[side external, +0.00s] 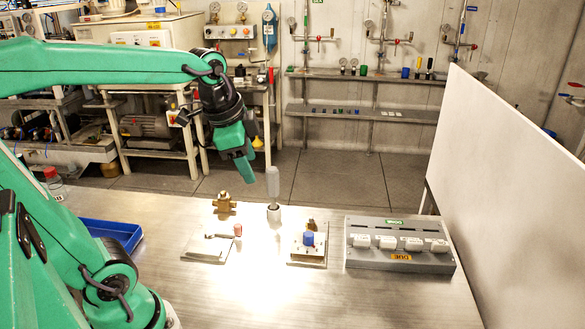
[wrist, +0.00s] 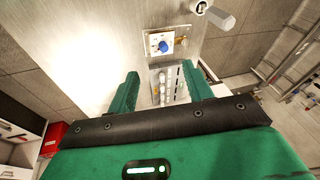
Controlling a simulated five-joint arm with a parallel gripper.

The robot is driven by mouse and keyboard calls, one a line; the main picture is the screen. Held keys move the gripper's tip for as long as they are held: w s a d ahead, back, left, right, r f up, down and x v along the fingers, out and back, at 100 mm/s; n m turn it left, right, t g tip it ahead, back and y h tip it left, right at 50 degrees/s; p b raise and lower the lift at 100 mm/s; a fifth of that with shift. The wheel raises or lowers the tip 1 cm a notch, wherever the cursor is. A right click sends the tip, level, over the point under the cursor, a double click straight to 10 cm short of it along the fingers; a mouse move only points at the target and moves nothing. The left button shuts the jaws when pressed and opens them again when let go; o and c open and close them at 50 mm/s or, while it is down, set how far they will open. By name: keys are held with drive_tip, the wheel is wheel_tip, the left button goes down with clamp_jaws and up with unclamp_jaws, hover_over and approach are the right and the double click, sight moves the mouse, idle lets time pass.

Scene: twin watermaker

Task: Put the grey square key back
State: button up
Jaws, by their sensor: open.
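What looks like the grey key (side external: 273,182) stands upright in a small pale round holder (side external: 273,212) at the back middle of the metal table. It also shows at the top right in the wrist view, as a grey faceted handle (wrist: 221,18) beside the holder's ring (wrist: 201,6). Its lower end is hidden inside the holder, so I cannot see its square shape. My gripper (side external: 245,154) hangs above the table, to the upper left of the key and apart from it. Its green fingers are spread and empty in the wrist view (wrist: 160,70).
A panel with a blue knob (side external: 308,239) stands front right of the key. Further right is a grey rack (side external: 400,273) with several white tags. A brass fitting (side external: 224,203) and a plate (side external: 206,249) lie left, then a blue tray (side external: 112,231). A white board (side external: 510,170) bounds the right.

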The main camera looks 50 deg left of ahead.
drive_tip(key=s+d+f+n+t, duration=0.1)
drive_tip(key=s+d+f+n, duration=0.1)
drive_tip(key=s+n, duration=0.4)
drive_tip(key=shift+s+d+f+n+t, duration=0.4)
drive_tip(key=shift+s+d, duration=0.3)
drive_tip(key=shift+d, duration=0.05)
idle(0.6)
